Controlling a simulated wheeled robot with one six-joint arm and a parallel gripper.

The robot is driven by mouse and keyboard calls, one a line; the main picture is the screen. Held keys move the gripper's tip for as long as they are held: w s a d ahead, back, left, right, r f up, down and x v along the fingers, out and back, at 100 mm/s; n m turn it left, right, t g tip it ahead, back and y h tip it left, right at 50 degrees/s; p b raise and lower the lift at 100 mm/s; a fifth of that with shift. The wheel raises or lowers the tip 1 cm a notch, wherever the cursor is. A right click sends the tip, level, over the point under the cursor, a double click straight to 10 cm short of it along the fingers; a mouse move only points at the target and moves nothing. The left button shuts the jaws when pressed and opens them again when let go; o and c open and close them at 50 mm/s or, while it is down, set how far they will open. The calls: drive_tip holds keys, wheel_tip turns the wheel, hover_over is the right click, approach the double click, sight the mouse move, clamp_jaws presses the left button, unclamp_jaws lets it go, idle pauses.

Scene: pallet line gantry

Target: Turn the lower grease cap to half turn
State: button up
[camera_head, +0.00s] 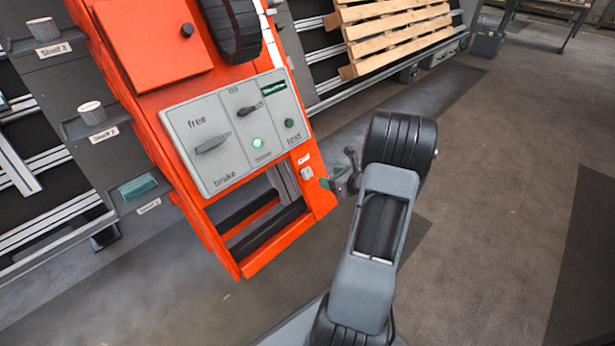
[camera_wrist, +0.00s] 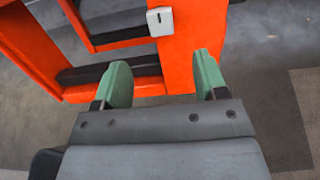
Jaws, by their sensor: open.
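Two pale ribbed round caps stand on dark housings at the left of the head view. The upper cap (camera_head: 44,28) is by a label that seems to read Shelf 3 or Shaft 3. The lower cap (camera_head: 93,112) is by a similar label ending in 2. I cannot read a turn mark on either. My gripper (camera_head: 340,180) is beside the lower right corner of the orange frame, well to the right of both caps. In the wrist view my gripper (camera_wrist: 162,75) is open, with green fingers apart and nothing between them. No ribbed cap shows there.
The orange frame (camera_head: 268,252) carries a grey panel (camera_head: 228,172) with free/brake and test controls. A small white switch-like box (camera_wrist: 160,21) on the frame is just ahead of my fingers. Wooden pallets (camera_head: 395,30) lie behind. Floor at right is clear.

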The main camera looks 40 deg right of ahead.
sight(308, 171)
drive_tip(key=b+x, duration=0.3)
drive_tip(key=x, duration=0.9)
drive_tip(key=c, duration=0.9)
